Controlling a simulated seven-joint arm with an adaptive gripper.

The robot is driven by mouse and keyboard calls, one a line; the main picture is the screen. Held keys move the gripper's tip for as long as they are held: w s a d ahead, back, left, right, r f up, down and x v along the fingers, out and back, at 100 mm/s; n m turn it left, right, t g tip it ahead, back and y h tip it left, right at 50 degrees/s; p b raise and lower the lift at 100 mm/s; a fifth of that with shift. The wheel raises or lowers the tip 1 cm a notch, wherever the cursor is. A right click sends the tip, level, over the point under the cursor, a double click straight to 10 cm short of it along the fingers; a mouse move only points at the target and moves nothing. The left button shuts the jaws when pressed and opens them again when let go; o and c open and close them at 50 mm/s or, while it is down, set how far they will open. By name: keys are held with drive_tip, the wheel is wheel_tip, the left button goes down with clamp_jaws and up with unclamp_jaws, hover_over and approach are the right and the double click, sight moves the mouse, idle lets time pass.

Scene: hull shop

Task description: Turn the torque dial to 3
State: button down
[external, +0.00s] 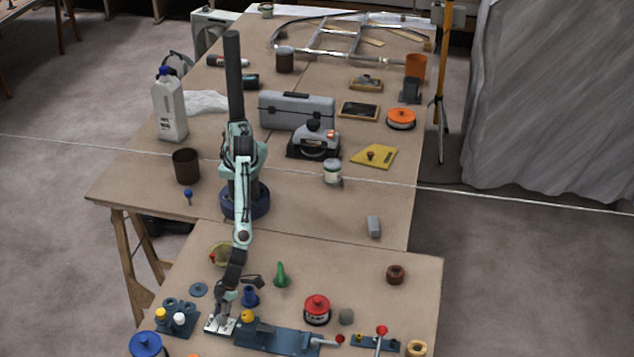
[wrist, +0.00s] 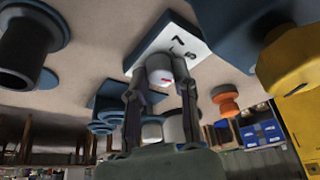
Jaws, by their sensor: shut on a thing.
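I cannot tell which number the dial points to. My gripper (wrist: 160,86) has one finger on each side of the knob and is shut on it. In the external view my gripper (external: 222,311) reaches down onto the white plate (external: 211,327) near the front of the table, hiding the knob.
A blue block with yellow and white knobs (external: 177,319) stands to the left. A blue post (external: 250,297), a yellow knob (external: 248,316) and a long blue base (external: 285,340) are close on the right. A green cone (external: 281,275) and a red-topped round device (external: 317,309) stand farther right.

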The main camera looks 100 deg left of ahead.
idle(0.3)
drive_tip(key=c, duration=0.9)
unclamp_jaws()
drive_tip(key=v, duration=1.2)
